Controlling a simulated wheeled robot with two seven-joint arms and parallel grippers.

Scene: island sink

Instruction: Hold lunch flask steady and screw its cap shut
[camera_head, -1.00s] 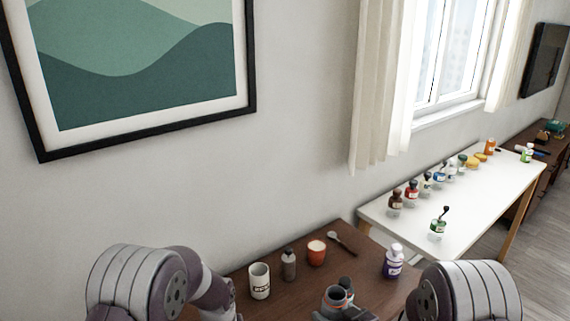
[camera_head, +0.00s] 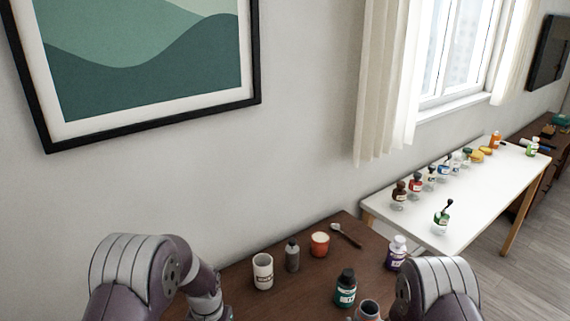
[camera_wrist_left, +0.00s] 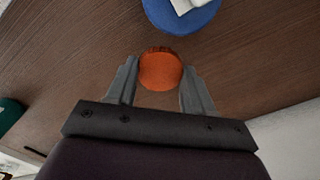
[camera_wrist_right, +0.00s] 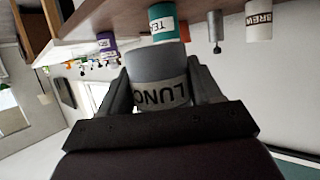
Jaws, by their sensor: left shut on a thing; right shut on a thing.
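The lunch flask (camera_wrist_right: 160,80) is a blue-grey cylinder with a white label reading LUNC, held between the fingers of my right gripper (camera_wrist_right: 162,88). In the head view its open mouth with a reddish rim (camera_head: 369,307) shows at the bottom edge, left of my right arm. My left gripper (camera_wrist_left: 160,82) is shut on a round orange cap (camera_wrist_left: 160,71), seen face-on between its fingertips in the left wrist view. The cap and left fingers are hidden in the head view. No contact between cap and flask is visible.
On the brown table (camera_head: 230,290) stand a white mug (camera_head: 262,271), a grey bottle (camera_head: 292,256), an orange cup (camera_head: 320,244), a teal bottle (camera_head: 345,288) and a purple bottle (camera_head: 396,253). A spoon (camera_head: 346,236) lies behind. A blue round object (camera_wrist_left: 182,12) is near the cap.

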